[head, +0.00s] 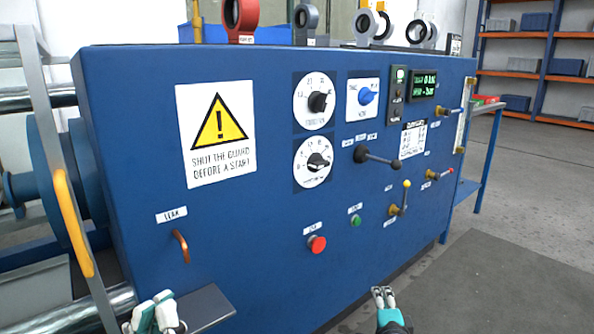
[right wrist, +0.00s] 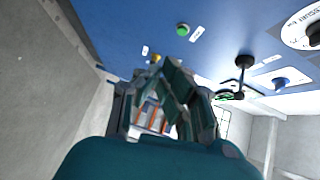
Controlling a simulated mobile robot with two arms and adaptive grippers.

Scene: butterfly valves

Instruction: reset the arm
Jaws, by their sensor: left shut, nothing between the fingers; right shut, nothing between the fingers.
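My right gripper (head: 383,293) is at the bottom of the head view, in front of the blue machine panel (head: 250,280) and apart from it. Its fingers are shut and empty. In the right wrist view the fingers (right wrist: 172,88) fill the middle, with the panel beyond them. My left gripper (head: 158,308) is at the bottom left of the head view, shut and empty. It is beside a dark grey shelf (head: 205,309) at the panel's foot; I cannot tell if they touch.
The panel carries a red button (head: 317,244), a green button (head: 355,220), a black lever (head: 378,159), yellow-brass valve handles (head: 401,199) and a copper hook (head: 181,246). A yellow guard handle (head: 73,223) stands at left. The floor (head: 510,280) at right is clear.

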